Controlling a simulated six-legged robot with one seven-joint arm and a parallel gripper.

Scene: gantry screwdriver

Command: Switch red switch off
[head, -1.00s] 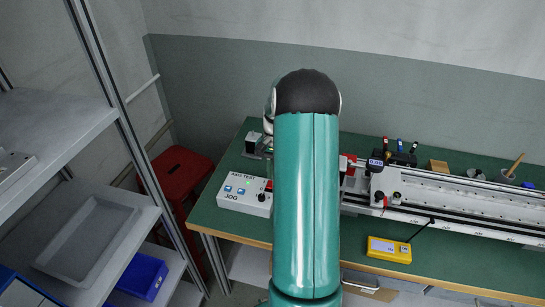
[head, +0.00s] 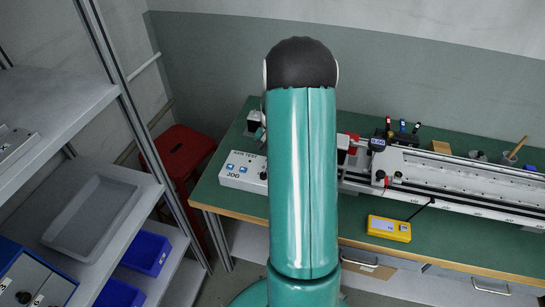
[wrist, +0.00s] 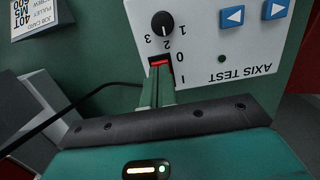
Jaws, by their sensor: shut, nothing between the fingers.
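The white control box marked AXIS TEST (wrist: 225,55) shows upside down in the wrist view. Its red switch (wrist: 158,62) sits in a dark slot beside the 0 and I marks, below a black knob (wrist: 163,23). My gripper (wrist: 160,75) is shut and empty, its green fingertips right at the red switch and covering part of it. I cannot tell whether they touch it or which way it is tipped. In the head view the box (head: 240,180) stands at the bench's left end; my arm hides the gripper and the switch.
The green bench (head: 350,212) carries a long rail rig (head: 460,185) and a yellow meter (head: 389,228) to the right. A black cable (wrist: 85,97) runs left of my fingers. A card stand (wrist: 40,15) is near the box. Shelves (head: 130,190) and a red stool (head: 180,150) stand left.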

